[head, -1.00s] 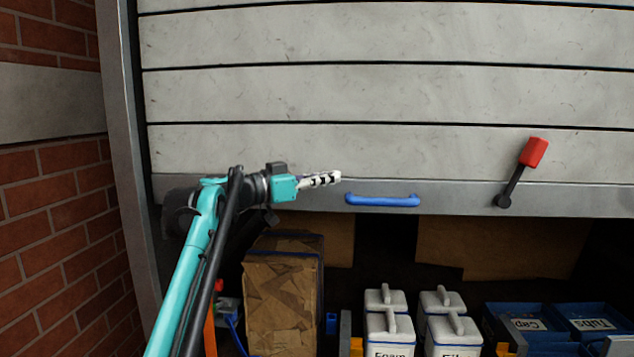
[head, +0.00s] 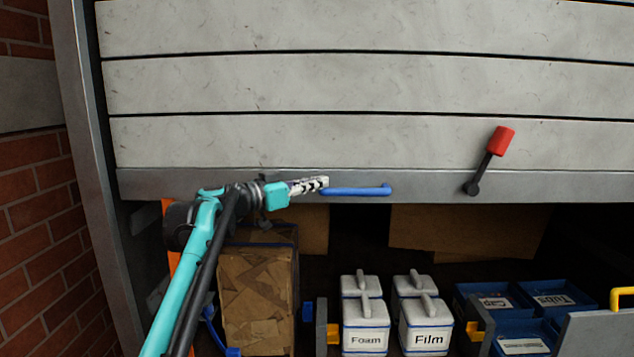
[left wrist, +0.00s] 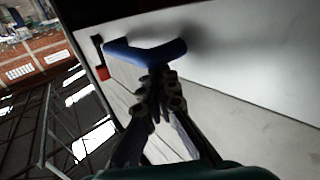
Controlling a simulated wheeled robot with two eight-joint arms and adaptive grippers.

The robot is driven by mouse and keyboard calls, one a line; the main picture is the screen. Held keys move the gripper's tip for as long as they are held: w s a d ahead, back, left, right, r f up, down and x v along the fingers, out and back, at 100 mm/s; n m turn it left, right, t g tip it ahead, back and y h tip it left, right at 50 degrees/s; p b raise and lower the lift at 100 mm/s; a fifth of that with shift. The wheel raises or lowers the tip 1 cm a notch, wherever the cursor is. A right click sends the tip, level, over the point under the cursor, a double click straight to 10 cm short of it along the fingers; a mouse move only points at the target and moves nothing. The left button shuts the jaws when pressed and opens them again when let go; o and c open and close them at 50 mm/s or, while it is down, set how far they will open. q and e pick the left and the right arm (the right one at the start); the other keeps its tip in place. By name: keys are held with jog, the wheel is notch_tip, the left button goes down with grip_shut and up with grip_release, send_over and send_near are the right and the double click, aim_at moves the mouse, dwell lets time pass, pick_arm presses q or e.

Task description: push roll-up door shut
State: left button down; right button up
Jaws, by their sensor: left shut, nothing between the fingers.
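The grey slatted roll-up door (head: 250,85) hangs part-way down, with an open gap below its metal bottom rail (head: 430,187). A blue bar handle (head: 358,191) is fixed on the rail. A lever with a red grip (head: 500,141) sits to its right. My left gripper (head: 322,184) is shut and empty at the left end of the handle. In the left wrist view the closed fingers (left wrist: 158,80) lie right by the blue handle (left wrist: 145,50); I cannot tell whether they touch it. My right gripper is not in view.
Below the door stand a brown cardboard box (head: 258,300), white lidded canisters marked Foam (head: 366,338) and Film (head: 428,338), and blue bins (head: 520,345). The grey door frame (head: 95,200) and a brick wall (head: 25,240) are at left.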

pick_arm(q)
jog(key=shift+s, duration=0.1)
notch_tip(320, 180, down, 78)
jog(key=b, duration=4.1)
jog(key=shift+f+b, duration=0.35)
jog(key=shift+b, duration=0.05)
jog(key=shift+s+f, duration=0.1)
